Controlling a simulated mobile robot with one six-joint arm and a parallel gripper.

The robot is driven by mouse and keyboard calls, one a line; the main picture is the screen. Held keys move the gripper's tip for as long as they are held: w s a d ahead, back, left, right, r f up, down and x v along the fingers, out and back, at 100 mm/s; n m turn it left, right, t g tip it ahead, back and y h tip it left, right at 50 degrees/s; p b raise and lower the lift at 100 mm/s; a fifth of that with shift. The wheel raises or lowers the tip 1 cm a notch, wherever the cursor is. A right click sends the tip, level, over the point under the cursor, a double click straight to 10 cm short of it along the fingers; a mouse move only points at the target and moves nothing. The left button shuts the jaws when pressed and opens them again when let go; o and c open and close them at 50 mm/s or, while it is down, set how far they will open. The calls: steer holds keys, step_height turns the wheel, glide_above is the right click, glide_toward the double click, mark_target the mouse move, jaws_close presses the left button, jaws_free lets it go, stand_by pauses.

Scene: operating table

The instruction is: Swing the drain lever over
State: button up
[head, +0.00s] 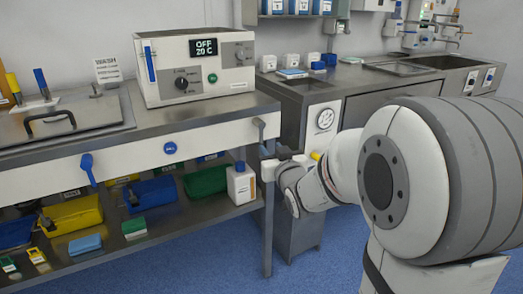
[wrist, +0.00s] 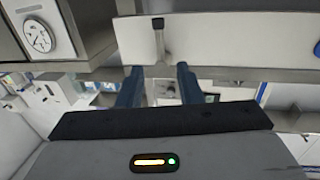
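A grey lever (head: 260,128) sits at the right end of the white front panel of the left counter. In the wrist view the grey lever (wrist: 158,32) hangs down from the panel, ahead of my fingers and roughly in line with the gap between them. A blue lever (head: 88,170) hangs on the same panel farther left. No label shows which is the drain lever. My gripper (wrist: 159,78) is open and empty, its two dark fingers apart. In the head view my gripper (head: 275,158) is just below and right of the grey lever, partly hidden by my wrist.
A round blue knob (head: 170,148) sits on the panel between the levers. A white control box (head: 195,66) reading OFF 20 C stands on the counter. Below, a shelf holds bins and a white bottle (head: 241,184) close to my gripper. A gauge (head: 325,118) is on the right cabinet.

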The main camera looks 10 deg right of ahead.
mark_target(261, 136)
steer(key=w, duration=0.5)
steer(key=w+a+b, duration=0.1)
steer(key=w, duration=0.1)
steer(key=shift+w, duration=0.35)
jaws_close()
stand_by(0.3)
